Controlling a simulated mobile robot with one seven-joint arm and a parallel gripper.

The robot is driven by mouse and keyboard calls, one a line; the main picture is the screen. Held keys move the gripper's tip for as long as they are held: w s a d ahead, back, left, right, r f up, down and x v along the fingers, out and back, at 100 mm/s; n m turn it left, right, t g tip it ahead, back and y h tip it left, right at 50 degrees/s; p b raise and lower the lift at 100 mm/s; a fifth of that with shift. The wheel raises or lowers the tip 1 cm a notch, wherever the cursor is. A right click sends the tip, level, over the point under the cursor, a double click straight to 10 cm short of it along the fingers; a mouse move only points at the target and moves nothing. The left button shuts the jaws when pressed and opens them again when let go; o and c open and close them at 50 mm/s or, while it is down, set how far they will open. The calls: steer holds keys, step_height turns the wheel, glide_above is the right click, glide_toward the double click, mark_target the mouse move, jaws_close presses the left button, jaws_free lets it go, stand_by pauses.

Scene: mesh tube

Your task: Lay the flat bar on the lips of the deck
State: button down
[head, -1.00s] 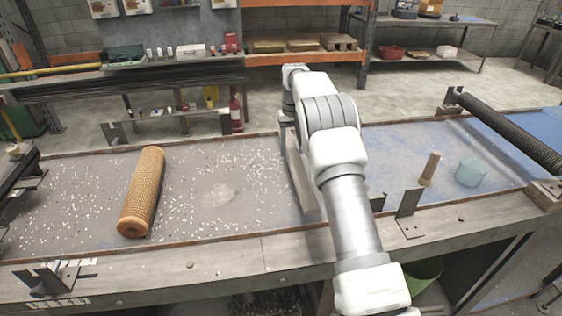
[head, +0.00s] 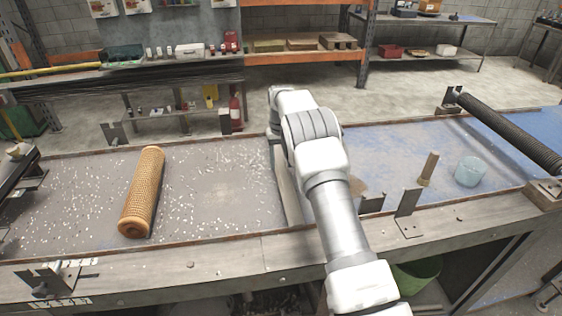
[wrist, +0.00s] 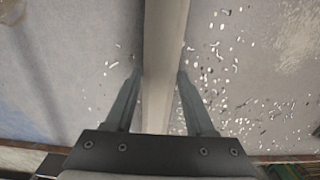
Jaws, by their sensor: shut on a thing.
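The flat bar (head: 289,190) is long and pale grey. In the head view it runs front to back across the deck (head: 95,205), partly hidden by my arm. Its near end is by the deck's front lip (head: 180,245) and its far end is near the back lip (head: 210,140). I cannot tell whether it touches the lips. In the wrist view the bar (wrist: 160,70) runs between the two fingers of my gripper (wrist: 160,76), which is shut on it. My gripper is hidden behind my arm in the head view.
A brown mesh tube (head: 142,190) lies on the deck to the left, among scattered pale chips. A wooden peg (head: 429,168), a pale blue cup (head: 470,171) and an upright metal bracket (head: 408,203) stand to the right. A dark roller (head: 510,130) is at the far right.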

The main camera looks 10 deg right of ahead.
steer(key=c, duration=0.7)
jaws_free()
steer(key=shift+f, duration=0.15)
steer(key=o, duration=0.5)
steer(key=shift+c, duration=0.2)
